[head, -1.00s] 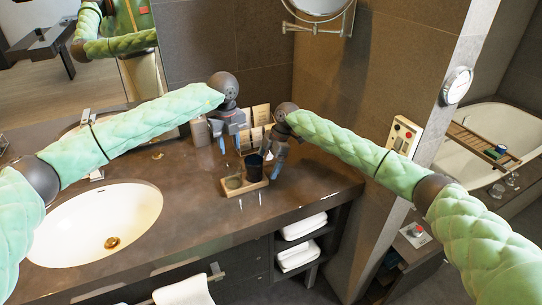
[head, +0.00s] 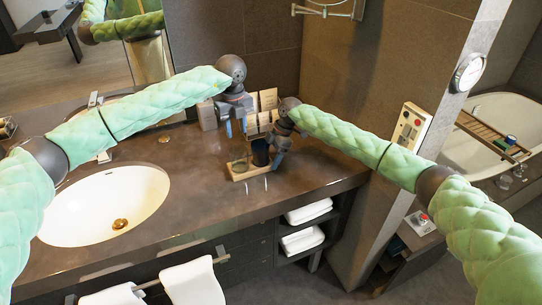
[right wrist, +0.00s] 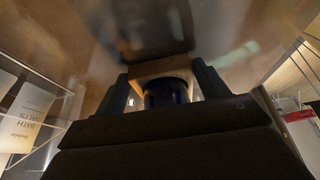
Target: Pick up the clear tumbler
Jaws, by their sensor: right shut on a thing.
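A small wooden tray (head: 249,173) stands on the dark counter. A see-through tumbler (head: 238,165) appears to stand in its left part, small and faint. A dark cup (head: 260,152) stands upright at the tray's right part. My right gripper (head: 271,158) is shut on the dark cup, reaching it from the right; in the right wrist view the dark blue cup (right wrist: 167,92) sits between the two fingers. My left gripper (head: 237,130) is open and empty, fingers down, above and behind the tumbler.
Cards in a holder (head: 262,105) stand behind the grippers by the wall. A white basin (head: 105,205) is to the left. Folded towels (head: 302,240) lie in shelves under the counter. The counter front between basin and tray is clear.

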